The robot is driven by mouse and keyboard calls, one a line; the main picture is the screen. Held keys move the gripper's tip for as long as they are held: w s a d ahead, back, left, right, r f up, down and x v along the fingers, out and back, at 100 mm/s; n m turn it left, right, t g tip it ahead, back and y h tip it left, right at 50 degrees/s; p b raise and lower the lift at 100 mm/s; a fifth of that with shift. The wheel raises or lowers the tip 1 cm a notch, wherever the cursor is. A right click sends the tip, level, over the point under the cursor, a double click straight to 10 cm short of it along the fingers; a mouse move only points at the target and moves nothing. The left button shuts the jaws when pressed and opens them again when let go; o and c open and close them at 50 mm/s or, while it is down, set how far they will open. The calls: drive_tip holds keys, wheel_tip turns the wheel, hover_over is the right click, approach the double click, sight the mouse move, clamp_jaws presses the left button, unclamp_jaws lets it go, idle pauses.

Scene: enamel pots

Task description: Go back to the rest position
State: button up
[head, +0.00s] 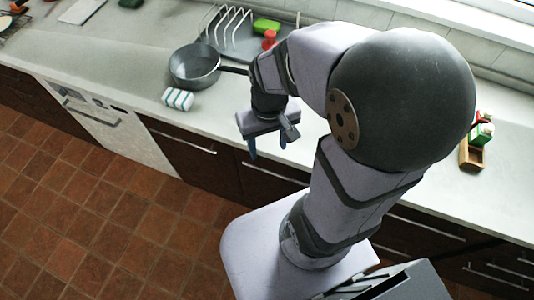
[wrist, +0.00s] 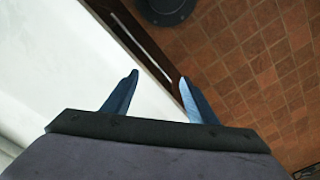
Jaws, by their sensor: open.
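My gripper (head: 268,146) hangs over the front edge of the counter, near the middle of the head view, with its fingers pointing down. In the wrist view my gripper (wrist: 158,88) shows two blue fingers spread apart with nothing between them. Below the fingers are the white counter, its dark front edge and the tiled floor. My arm blocks part of the counter behind it in the head view.
A grey pan (head: 195,66) stands on the counter (head: 130,50), with a striped cloth or sponge (head: 177,99) before it. A dish rack (head: 232,28), a green sponge (head: 266,25) and a red object (head: 269,40) are behind. A wooden box (head: 471,156) holds small items at right.

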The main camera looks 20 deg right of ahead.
drive_tip(key=shift+s+a+f+n, duration=0.2)
drive_tip(key=shift+s+a, duration=0.15)
drive_tip(key=shift+s, duration=0.25)
drive_tip(key=shift+s+a+f+n, duration=0.1)
drive_tip(key=shift+s+a+f, duration=0.1)
drive_tip(key=shift+s+a, duration=0.25)
drive_tip(key=shift+s+d, duration=0.1)
drive_tip(key=c, duration=0.3)
